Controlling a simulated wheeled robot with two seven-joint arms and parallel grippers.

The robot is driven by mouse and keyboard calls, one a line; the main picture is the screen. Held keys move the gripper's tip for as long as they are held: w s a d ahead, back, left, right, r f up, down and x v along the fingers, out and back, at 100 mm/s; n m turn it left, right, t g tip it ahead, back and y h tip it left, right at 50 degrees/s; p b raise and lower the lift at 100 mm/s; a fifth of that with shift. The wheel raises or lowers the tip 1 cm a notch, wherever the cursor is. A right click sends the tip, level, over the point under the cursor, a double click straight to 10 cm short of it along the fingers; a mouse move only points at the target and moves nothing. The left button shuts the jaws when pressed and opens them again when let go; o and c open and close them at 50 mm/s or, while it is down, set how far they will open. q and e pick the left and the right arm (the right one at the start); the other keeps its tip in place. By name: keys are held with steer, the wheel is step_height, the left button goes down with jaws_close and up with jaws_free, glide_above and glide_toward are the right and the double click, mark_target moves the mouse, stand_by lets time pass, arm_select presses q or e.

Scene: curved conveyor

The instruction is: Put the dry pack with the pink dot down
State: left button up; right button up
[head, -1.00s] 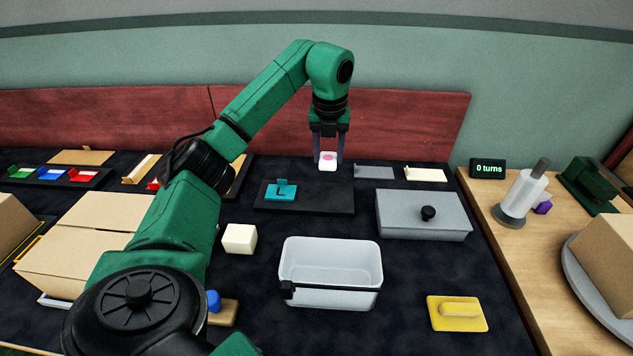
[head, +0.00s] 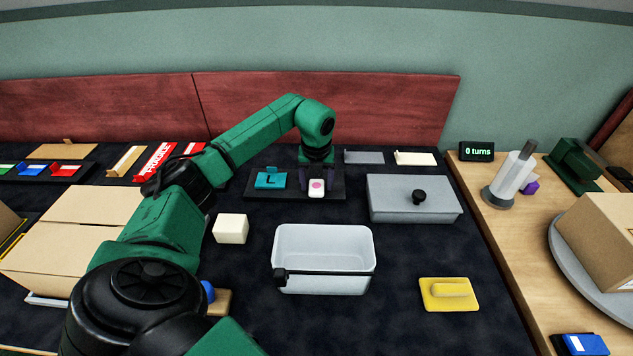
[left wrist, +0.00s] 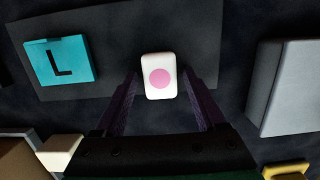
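The dry pack with the pink dot (head: 316,187) is a small white block with a round pink mark on top. It is at the dark flat plate (head: 278,193), right of a turquoise block marked L (head: 270,180). My left gripper (head: 317,177) comes down over the pack from above. My right gripper is not in view.
A grey lidded box (head: 413,204) stands right of the plate. An open pale bin (head: 325,285) and a white cube (head: 230,229) stand in front. Cardboard boxes (head: 62,255) are at left. A yellow block (head: 447,294) lies at right front.

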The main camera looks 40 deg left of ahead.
mark_target(316, 191)
arm_select(q)
step_height(316, 191, up, 12)
steer(key=s+d, duration=0.1)
steer(key=shift+s, duration=0.2)
stand_by(0.7)
